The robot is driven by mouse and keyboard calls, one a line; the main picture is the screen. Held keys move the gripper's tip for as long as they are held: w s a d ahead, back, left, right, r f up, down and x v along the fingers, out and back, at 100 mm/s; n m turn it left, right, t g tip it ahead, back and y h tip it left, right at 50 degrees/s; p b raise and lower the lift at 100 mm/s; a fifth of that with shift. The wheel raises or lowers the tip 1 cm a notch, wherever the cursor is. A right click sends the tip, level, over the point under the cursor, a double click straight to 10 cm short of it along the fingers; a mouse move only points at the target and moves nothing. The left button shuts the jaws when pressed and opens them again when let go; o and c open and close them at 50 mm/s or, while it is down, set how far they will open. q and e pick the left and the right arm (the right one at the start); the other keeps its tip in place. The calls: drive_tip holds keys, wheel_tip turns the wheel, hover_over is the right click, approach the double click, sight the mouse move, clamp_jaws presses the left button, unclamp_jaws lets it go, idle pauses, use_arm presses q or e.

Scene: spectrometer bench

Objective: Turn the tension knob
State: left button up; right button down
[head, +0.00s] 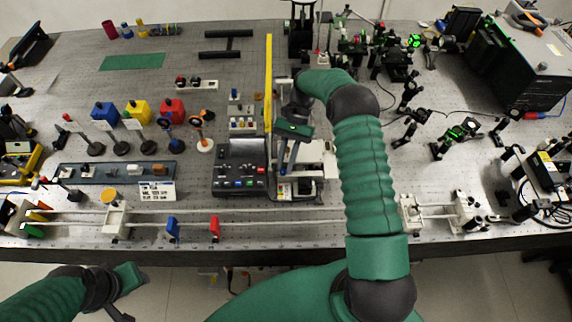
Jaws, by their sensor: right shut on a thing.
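My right gripper (284,166) reaches down over a white and grey bench device (312,160), just right of a dark control box (240,178). It is shut on a small part there, which the fingers and wrist hide. I take this part to be the tension knob, but I cannot make out its shape or angle. My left gripper (122,308) hangs low at the left, in front of the bench edge and away from the device. Its fingers are too small and dark to tell open from shut.
A tall yellow bar (269,85) stands close left of my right gripper. A long rail (285,221) with red and blue holders runs along the front. Blue, yellow and red blocks (137,111) stand at the left, optics mounts (455,133) at the right.

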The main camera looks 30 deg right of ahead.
drive_tip(key=shift+w+r+n+g, duration=0.15)
drive_tip(key=shift+n+g, duration=0.15)
drive_tip(key=shift+n, duration=0.2)
drive_tip(key=c, duration=1.6)
unclamp_jaws()
drive_tip(key=shift+d, duration=0.1)
drive_tip(key=shift+w+d, duration=0.15)
drive_tip(key=shift+w, duration=0.05)
drive_tip(key=b+v, duration=0.2)
drive_tip(key=v, duration=0.2)
drive_tip(key=shift+w, duration=0.1)
drive_tip(key=r+p, duration=0.1)
drive_tip(key=w+d+r+p, duration=0.1)
drive_tip(key=p, duration=0.1)
drive_tip(key=shift+w+d+r+p, duration=0.15)
drive_tip(key=shift+d+p, duration=0.1)
drive_tip(key=shift+p, duration=0.45)
drive_tip(key=shift+d, duration=0.1)
